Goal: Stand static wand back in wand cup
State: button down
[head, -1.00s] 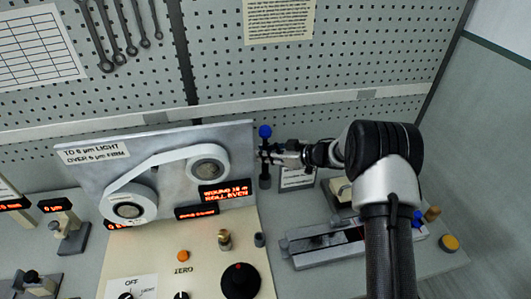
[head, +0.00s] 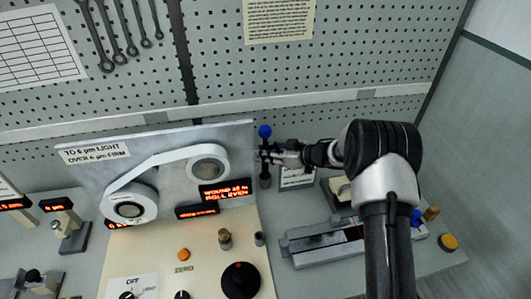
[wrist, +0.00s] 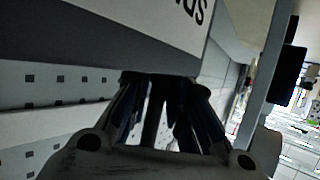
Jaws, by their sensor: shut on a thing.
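The static wand (head: 265,132) is upright in the head view, right of the upright panel, with a blue ball at its top and a dark shaft below. My gripper (head: 266,157) reaches in from the right and is shut on the shaft, a little below the ball. The wand's dark lower end (head: 265,183) shows below the fingers; I cannot tell whether it sits in a cup. In the wrist view my gripper's fingers (wrist: 168,95) close around a dark upright shape, mostly in shadow. A small grey cup-like cylinder (head: 259,239) stands on the bench, apart from the wand; I cannot tell whether it is the wand cup.
The upright panel (head: 100,180) with its white belt and rollers stands close left of the wand. A small sign (head: 297,177) is close to its right. A grey slide fixture (head: 320,246) lies in front. The pegboard (head: 350,60) rises behind.

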aim_at(266, 172)
jog(key=shift+f+b, duration=0.7)
jog(key=shift+f, duration=0.7)
jog(key=shift+r, duration=0.15)
jog(key=shift+r+p, duration=0.9)
jog(key=shift+p, duration=0.5)
dwell(1.1)
jog(key=shift+f+b, duration=0.65)
jog(key=shift+f, duration=0.45)
jog(key=c, duration=1.4)
grip_release()
jog(key=shift+s, duration=0.1)
jog(key=shift+d, duration=0.1)
